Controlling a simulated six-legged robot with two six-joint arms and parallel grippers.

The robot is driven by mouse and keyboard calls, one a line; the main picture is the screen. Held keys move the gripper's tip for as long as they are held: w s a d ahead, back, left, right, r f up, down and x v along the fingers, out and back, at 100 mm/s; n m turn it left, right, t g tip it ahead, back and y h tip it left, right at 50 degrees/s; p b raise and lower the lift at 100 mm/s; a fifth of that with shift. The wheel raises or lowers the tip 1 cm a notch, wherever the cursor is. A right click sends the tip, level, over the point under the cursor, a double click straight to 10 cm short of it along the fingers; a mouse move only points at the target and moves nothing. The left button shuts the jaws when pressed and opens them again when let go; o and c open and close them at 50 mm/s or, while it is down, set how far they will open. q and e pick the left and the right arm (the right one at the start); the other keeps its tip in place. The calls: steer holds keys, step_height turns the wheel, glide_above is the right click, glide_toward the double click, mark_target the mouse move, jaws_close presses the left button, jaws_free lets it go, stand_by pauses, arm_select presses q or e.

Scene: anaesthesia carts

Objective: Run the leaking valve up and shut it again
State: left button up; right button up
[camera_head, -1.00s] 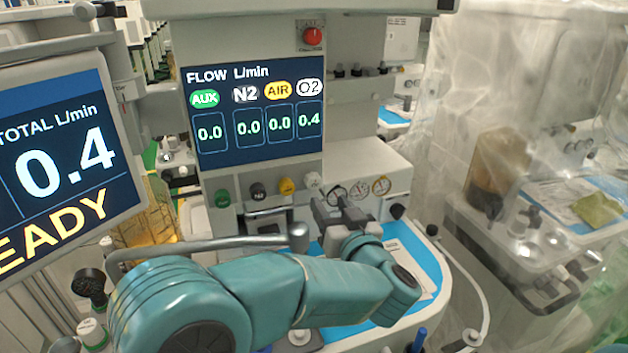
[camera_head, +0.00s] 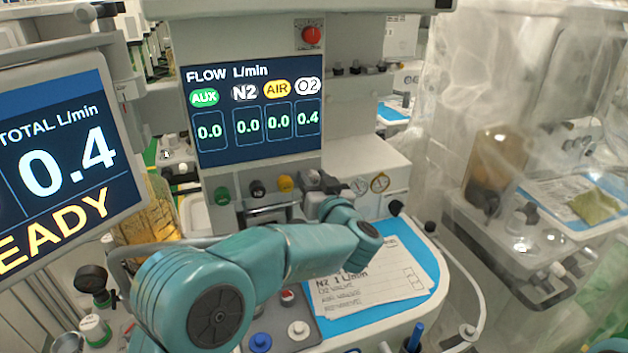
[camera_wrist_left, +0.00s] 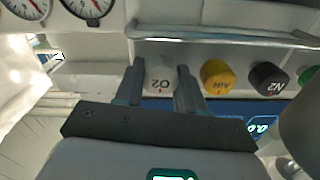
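The flow screen (camera_head: 255,115) reads 0.4 under O2 and 0.0 under AUX, N2 and AIR. The white O2 knob (camera_wrist_left: 160,83) is in the row of valve knobs below that screen. In the head view the O2 knob (camera_head: 312,178) is partly hidden by my gripper. My left gripper (camera_head: 320,192) is at this knob. In the left wrist view its two dark fingers (camera_wrist_left: 160,66) stand apart, one on each side of the O2 knob; I cannot tell whether they touch it. My right gripper is not in view.
The yellow AIR knob (camera_wrist_left: 218,77) and black N2 knob (camera_wrist_left: 267,79) sit close beside the O2 knob. A metal rail (camera_wrist_left: 230,34) runs along the knob row. Round gauges (camera_head: 379,183) are to the right. A paper card (camera_head: 365,290) lies on the blue worktop mat (camera_head: 418,255).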

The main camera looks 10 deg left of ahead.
arm_select(q)
steer(key=shift+f+n+b, duration=0.1)
steer(key=shift+n+b, duration=0.4)
steer(key=shift+n, duration=0.9)
steer(key=o, duration=0.8)
steer(key=shift+c, duration=0.2)
steer(key=shift+s, duration=0.1)
steer(key=b+v, duration=0.1)
steer(key=v, duration=1.5)
steer(key=shift+o, duration=0.3)
